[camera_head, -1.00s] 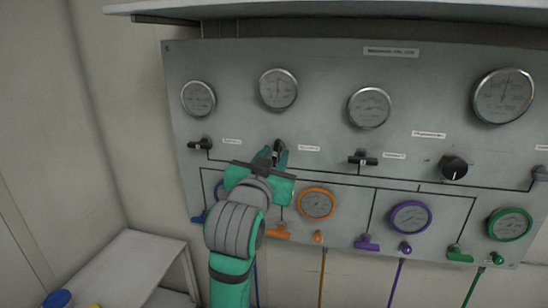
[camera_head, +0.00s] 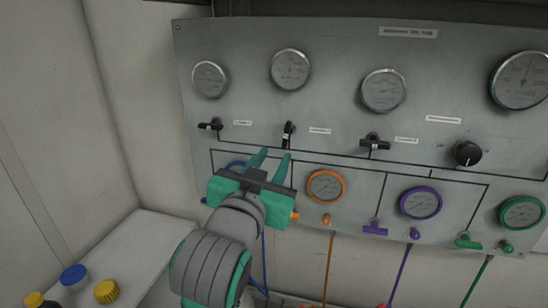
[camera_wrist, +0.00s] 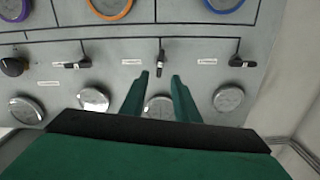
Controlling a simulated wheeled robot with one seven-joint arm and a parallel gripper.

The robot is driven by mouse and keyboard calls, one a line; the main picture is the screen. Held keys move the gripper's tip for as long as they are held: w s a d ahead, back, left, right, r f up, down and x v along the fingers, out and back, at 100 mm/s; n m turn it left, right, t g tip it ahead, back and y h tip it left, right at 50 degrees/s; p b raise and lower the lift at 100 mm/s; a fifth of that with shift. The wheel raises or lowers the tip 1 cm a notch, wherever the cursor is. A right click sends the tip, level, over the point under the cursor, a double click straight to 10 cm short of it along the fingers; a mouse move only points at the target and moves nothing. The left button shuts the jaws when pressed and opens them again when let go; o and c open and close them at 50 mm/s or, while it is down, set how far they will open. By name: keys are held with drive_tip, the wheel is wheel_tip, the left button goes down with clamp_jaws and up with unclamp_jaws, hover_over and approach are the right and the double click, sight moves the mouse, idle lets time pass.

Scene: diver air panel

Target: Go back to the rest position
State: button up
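My gripper (camera_head: 270,160) is in front of the grey air panel (camera_head: 335,108), at its left part in the head view. Its two green fingers are apart with nothing between them. A black valve lever (camera_head: 288,134) is just above the fingertips and stands upright, apart from them. In the wrist view the fingers (camera_wrist: 159,80) also show open, with the same lever (camera_wrist: 161,57) beyond them. My gripper and arm hide part of the blue-ringed gauge (camera_head: 236,166) and the fittings below it.
Other black levers (camera_head: 211,125) (camera_head: 374,142) lie sideways, and a round black knob (camera_head: 467,153) is to the right. A white shelf (camera_head: 140,252) at lower left holds a blue cap (camera_head: 74,275) and yellow caps (camera_head: 107,291). Coloured hoses hang below the panel.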

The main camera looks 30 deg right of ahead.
idle(0.4)
drive_tip(key=a+f+n+t+y, duration=0.25)
drive_tip(key=a+f+n, duration=0.2)
drive_tip(key=f, duration=0.65)
drive_tip(key=a+f+n+t+y, duration=0.1)
drive_tip(key=a+f+n+y, duration=0.2)
drive_tip(key=a+f, duration=0.55)
drive_tip(key=a+f+n+t+y, duration=0.1)
drive_tip(key=a+f+n+y, duration=0.15)
drive_tip(key=f, duration=1.15)
drive_tip(key=s+a+f+n+y, duration=0.2)
drive_tip(key=s+a+f, duration=0.35)
drive_tip(key=f, duration=0.25)
drive_tip(key=s+a+f+y, duration=0.1)
drive_tip(key=s+a+f, duration=0.1)
drive_tip(key=s, duration=0.6)
drive_tip(key=s+a+f+y, duration=0.1)
drive_tip(key=s+a+f, duration=0.1)
drive_tip(key=s, duration=0.6)
drive_tip(key=s+a+f+y, duration=0.1)
drive_tip(key=s+a+f, duration=0.1)
drive_tip(key=s, duration=0.6)
drive_tip(key=shift+s+a+g+y, duration=0.2)
drive_tip(key=shift+a+g+y, duration=0.2)
drive_tip(key=shift+a, duration=0.4)
